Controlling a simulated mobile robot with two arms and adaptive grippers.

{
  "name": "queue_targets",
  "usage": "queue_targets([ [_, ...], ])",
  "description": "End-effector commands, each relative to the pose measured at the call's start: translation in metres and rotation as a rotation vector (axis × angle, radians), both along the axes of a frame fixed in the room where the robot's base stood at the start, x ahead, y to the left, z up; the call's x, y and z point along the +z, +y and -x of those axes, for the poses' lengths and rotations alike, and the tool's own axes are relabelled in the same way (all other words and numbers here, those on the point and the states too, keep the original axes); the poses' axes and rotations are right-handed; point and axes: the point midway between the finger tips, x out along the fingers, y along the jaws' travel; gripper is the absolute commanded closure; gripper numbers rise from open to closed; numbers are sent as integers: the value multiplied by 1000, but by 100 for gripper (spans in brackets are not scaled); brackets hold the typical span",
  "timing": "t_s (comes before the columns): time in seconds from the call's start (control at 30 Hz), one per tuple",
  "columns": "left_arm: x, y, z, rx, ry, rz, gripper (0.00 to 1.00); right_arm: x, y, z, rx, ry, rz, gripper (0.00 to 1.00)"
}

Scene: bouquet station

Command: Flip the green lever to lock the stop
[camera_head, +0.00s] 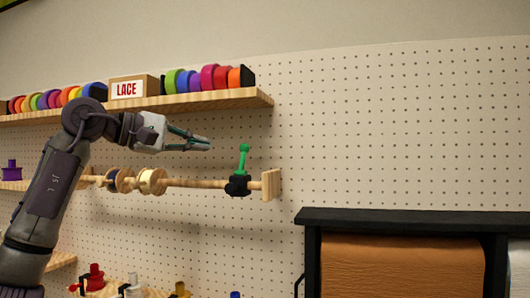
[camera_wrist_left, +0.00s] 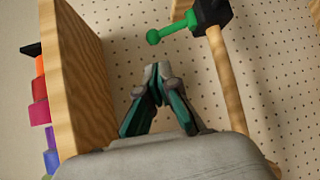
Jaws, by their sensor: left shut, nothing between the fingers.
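The green lever (camera_head: 243,158) stands up, leaning slightly right, from the black stop (camera_head: 238,186) on a wooden rod (camera_head: 200,183). In the left wrist view the green lever (camera_wrist_left: 172,32) juts from the black stop (camera_wrist_left: 212,12) at the top, its ball end toward the left. My left gripper (camera_head: 209,144) is shut and empty, to the left of the lever and roughly level with its ball tip. It also shows in the left wrist view (camera_wrist_left: 156,72), apart from the lever. My right gripper is not in view.
A wooden shelf (camera_head: 200,103) with colored ribbon rolls and a LACE box (camera_head: 134,89) runs above the gripper. Spools (camera_head: 150,182) sit on the rod left of the stop, and a wooden end plate (camera_head: 271,184) closes its right end. The pegboard to the right is clear.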

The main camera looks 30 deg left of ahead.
Motion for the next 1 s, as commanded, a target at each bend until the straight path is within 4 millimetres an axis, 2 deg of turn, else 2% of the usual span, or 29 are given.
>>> queue_targets([
  [0.1,1,5,4,9,0,-6,100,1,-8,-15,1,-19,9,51],
  [0.17,1,6,4,10,0,-6,100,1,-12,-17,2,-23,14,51],
  [0.27,1,5,4,9,0,-6,100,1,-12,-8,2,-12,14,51],
  [0.43,1,4,2,8,1,-6,100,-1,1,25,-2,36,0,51],
  [0.57,1,0,-6,7,1,-6,100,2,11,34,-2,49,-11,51],
  [0.67,-2,-7,-19,6,4,-6,100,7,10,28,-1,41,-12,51],
  [0.87,-7,-22,-52,7,2,-7,100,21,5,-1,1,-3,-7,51],
  [1.0,-11,-31,-72,7,3,-6,100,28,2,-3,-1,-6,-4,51],
])
